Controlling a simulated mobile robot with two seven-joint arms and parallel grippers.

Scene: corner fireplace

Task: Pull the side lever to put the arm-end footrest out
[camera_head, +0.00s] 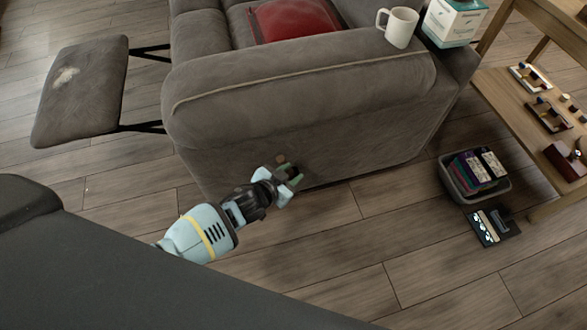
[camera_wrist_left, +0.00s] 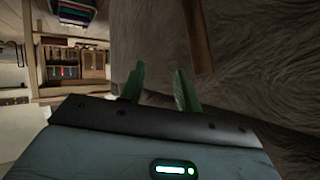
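The grey sofa (camera_head: 300,90) stands with its padded arm end toward me. Its footrest (camera_head: 85,90), a grey panel with a pale worn patch, sticks out at the left on dark metal struts. The side lever is a wooden bar (camera_wrist_left: 198,35) against the grey fabric in the left wrist view; in the head view a small brown tip (camera_head: 281,158) shows by my fingers. My left gripper (camera_head: 290,174) is beside the sofa's side. Its green fingers (camera_wrist_left: 158,85) are apart with nothing visible between them; the bar appears right of them. My right gripper is not in view.
A white mug (camera_head: 398,27) and a tissue box (camera_head: 455,20) are at the sofa's back right. A grey bin (camera_head: 447,178) of colourful items and a dark flat item (camera_head: 492,226) lie on the floor by a wooden table (camera_head: 500,95). Floor in front is clear.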

